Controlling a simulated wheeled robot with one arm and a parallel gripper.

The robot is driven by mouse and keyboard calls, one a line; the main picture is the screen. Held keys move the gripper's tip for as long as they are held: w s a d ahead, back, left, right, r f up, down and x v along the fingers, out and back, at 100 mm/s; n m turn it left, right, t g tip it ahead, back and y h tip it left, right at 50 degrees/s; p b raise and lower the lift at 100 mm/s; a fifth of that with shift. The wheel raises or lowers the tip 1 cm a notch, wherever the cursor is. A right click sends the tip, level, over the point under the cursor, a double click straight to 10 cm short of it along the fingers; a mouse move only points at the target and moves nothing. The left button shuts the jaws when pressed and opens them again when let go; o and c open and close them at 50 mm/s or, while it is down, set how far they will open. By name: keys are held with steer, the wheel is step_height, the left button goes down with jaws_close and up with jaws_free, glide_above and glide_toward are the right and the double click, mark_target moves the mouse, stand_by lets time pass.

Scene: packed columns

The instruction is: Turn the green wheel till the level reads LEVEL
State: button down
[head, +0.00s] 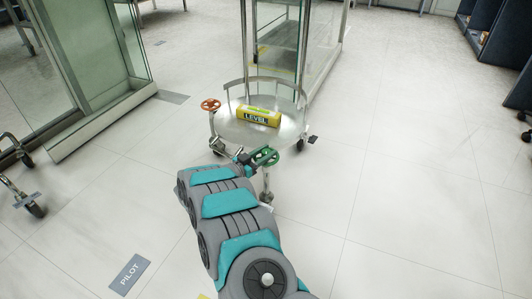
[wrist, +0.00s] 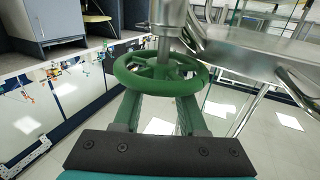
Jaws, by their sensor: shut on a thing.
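The green wheel (head: 265,157) sits at the front edge of a round steel cart top (head: 233,130). It also shows in the wrist view as a green ring with spokes (wrist: 160,74). My gripper (wrist: 160,100) has its two fingers at the near side of the wheel's rim and is shut on it. In the head view my arm reaches up to the wheel and its gripper (head: 245,158) is mostly hidden. A yellow level (head: 258,117) marked LEVEL lies on the cart top. Its bubble is too small to read.
A red-orange wheel (head: 211,105) is at the cart's left edge. The cart has casters and a raised back rail (head: 273,80). Glass cabinets (head: 88,60) stand at left and behind.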

steer(key=shift+r, duration=0.1)
steer(key=shift+c, duration=2.3)
jaws_free()
steer(key=v, duration=0.7)
steer(key=shift+s+a, duration=0.2)
steer(key=shift+s, duration=0.1)
